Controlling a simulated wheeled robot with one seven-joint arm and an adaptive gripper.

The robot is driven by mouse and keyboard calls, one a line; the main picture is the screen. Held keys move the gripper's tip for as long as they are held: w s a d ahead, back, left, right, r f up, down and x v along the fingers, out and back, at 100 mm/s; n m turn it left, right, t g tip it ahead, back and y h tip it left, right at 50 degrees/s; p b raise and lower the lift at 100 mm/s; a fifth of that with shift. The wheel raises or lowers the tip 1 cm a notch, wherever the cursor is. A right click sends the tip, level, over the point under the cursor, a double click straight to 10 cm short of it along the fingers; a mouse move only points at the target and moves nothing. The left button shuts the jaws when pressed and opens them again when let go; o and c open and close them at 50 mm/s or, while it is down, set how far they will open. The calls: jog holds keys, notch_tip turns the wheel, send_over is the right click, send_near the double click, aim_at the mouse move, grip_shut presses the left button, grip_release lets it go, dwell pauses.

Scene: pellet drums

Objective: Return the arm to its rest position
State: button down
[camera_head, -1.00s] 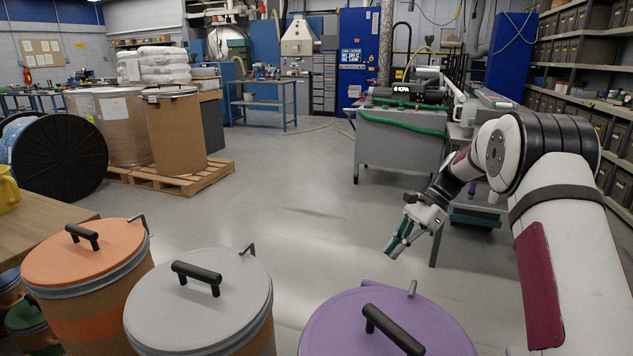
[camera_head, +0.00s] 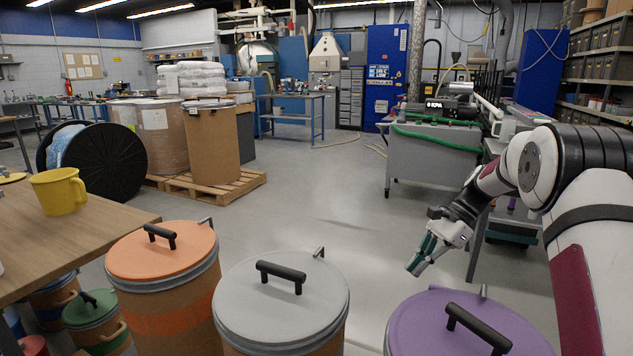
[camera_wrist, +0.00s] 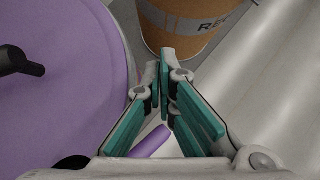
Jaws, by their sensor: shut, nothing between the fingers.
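My gripper (camera_head: 424,262) hangs over the floor at the right in the head view, beyond the purple-lidded drum (camera_head: 465,325). Its green-padded fingers point down and to the left. In the wrist view my gripper (camera_wrist: 166,70) has its fingertips together with nothing between them. The purple lid (camera_wrist: 60,100) fills the left of the wrist view, beside the fingers and apart from them. My arm reaches in from the right edge of the head view, bent at the elbow.
Drums with grey (camera_head: 283,300) and orange (camera_head: 162,250) lids stand in front. A wooden table (camera_head: 60,235) with a yellow mug (camera_head: 58,190) is at the left. A grey workbench (camera_head: 432,160) stands behind my gripper. The middle floor is clear.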

jog(key=s+a+r+n+t+h, duration=0.1)
jog(key=s+a+r+n+h, duration=0.2)
jog(key=s+r, duration=0.6)
jog(key=s+a+r+n+h, duration=0.1)
jog(key=s+a+r+n, duration=0.25)
jog(key=s+r, duration=0.55)
jog(key=s+d+f+n+t+h, duration=0.1)
jog(key=s+f+n+h, duration=0.2)
jog(key=s, duration=1)
jog(key=s+d+f+n+t, duration=0.1)
jog(key=s+f+n+t, duration=0.3)
jog(key=s, duration=0.8)
notch_tip(320, 180, up, 15)
jog(key=n+p, duration=0.1)
jog(key=p, duration=1.1)
jog(key=shift+s+f, duration=0.1)
